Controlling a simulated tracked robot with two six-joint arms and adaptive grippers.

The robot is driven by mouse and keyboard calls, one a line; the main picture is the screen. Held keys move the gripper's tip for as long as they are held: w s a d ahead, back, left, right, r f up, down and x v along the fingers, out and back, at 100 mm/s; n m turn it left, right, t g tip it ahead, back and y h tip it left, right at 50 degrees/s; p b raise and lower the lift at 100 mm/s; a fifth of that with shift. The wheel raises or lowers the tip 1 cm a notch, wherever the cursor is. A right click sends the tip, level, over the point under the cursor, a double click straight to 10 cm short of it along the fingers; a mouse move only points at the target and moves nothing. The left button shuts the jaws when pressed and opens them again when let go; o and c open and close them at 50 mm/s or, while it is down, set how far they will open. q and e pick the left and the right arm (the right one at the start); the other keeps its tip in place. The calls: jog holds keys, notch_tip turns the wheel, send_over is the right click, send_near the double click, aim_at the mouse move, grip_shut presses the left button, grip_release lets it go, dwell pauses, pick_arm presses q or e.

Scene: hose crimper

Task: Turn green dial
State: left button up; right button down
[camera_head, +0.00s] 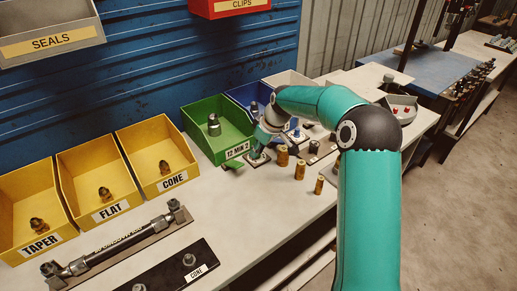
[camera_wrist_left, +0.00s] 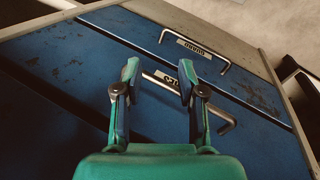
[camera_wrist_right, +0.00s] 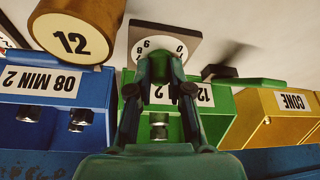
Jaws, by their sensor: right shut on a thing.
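In the head view my right gripper (camera_head: 260,146) reaches down to the plate (camera_head: 258,159) in front of the green bin; the dial itself is mostly hidden there. My left gripper (camera_wrist_left: 158,80) is open and empty above blue drawers with metal handles, and is not in the head view.
The green bin (camera_head: 215,128) stands close behind the dial, beside yellow bins (camera_head: 152,160) and a blue bin (camera_head: 246,93). Several brass cylinders (camera_head: 299,170) stand near the gripper; one marked 12 (camera_wrist_right: 72,40) is close in the right wrist view. The bench front (camera_head: 262,212) has clear room.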

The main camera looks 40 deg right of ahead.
jog(key=c, duration=1.1)
grip_release()
jog(key=v, duration=1.2)
jog(key=shift+s+f, duration=0.1)
